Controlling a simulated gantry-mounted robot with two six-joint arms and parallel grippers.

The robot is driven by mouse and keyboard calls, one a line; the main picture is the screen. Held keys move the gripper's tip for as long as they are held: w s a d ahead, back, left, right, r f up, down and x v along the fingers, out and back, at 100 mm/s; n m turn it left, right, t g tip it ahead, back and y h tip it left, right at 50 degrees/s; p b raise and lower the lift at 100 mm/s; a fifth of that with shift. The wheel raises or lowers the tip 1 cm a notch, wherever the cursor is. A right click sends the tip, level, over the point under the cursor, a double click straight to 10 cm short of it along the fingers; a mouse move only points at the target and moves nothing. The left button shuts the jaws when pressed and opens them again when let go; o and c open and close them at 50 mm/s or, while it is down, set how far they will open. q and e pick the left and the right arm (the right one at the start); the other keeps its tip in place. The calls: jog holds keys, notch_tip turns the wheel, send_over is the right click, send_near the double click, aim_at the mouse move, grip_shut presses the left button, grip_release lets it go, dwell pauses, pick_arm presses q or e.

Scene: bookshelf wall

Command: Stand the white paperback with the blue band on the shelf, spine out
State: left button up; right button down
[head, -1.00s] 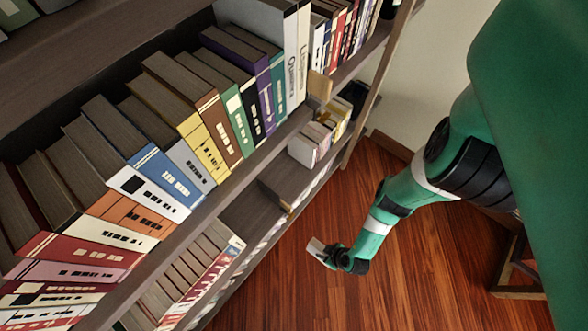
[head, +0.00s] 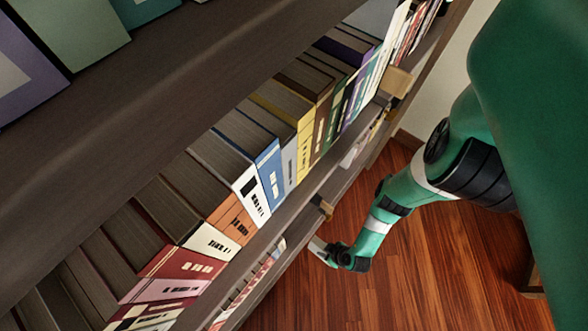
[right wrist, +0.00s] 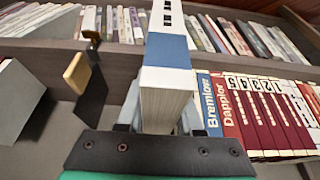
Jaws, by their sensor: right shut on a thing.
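The white paperback with the blue band (right wrist: 167,50) stands out ahead of my right gripper (right wrist: 160,118) in the right wrist view. The gripper is shut on it, with one finger on each side of its near, page-edge end. The book hides part of the shelf behind it. In the head view my right gripper (head: 328,249) is low beside the shelf front, and a small pale end shows there; I cannot make out the book clearly. The shelf (right wrist: 60,135) has an open space left of the book. My left gripper is not in view.
Red numbered volumes and a blue book (right wrist: 208,105) stand close right of the held book. A wooden block on a dark upright (right wrist: 77,73) and a grey block (right wrist: 14,100) are to the left. Behind is another book row (right wrist: 220,35). The wooden floor (head: 390,280) is clear.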

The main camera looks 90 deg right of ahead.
jog(key=shift+w+d+f, duration=0.1)
jog(key=shift+w+d, duration=0.45)
jog(key=shift+w, duration=0.25)
jog(key=shift+w+d, duration=0.55)
jog(key=shift+w, duration=0.2)
jog(key=w+d+f+b, duration=0.1)
jog(key=w+d+b, duration=0.1)
jog(key=w+d, duration=0.7)
jog(key=w, duration=0.4)
jog(key=shift+f, duration=0.2)
jog(key=shift+d, duration=0.1)
jog(key=b, duration=0.5)
jog(key=shift+r, duration=0.1)
